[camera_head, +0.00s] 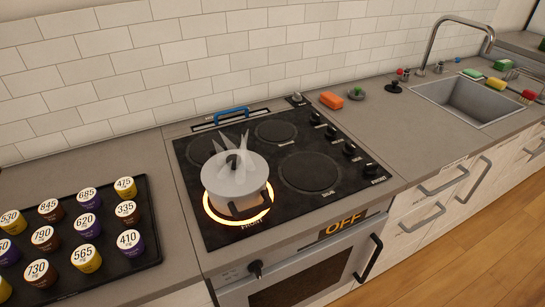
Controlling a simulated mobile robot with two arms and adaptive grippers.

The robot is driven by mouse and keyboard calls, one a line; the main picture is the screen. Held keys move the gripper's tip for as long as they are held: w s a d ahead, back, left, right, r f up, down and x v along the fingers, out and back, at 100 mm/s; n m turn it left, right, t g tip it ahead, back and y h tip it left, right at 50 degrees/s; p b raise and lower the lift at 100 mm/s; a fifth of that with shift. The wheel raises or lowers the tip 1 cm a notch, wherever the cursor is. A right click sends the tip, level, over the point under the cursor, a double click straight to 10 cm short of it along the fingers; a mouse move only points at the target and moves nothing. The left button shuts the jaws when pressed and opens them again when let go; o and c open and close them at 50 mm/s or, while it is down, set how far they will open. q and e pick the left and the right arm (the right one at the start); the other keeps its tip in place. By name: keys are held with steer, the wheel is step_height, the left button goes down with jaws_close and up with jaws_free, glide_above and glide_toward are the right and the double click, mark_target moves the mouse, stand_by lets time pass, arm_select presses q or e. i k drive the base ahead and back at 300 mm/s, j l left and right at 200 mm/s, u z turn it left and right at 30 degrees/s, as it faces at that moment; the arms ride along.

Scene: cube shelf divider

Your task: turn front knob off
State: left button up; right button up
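The cooktop (225,237) is black, with a column of black knobs along its right side. The exact knob angles are too small to tell. Neither of my grippers is in view.
A tray (150,225) of numbered jars is at left. An orange block (331,100) and a sink (468,100) are at right. Counter right of the cooktop is mostly clear.

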mark_target(370, 169)
steer(key=j+z, duration=0.1)
steer(key=z, duration=0.6)
steer(key=j+z, duration=0.15)
steer(key=z, duration=0.15)
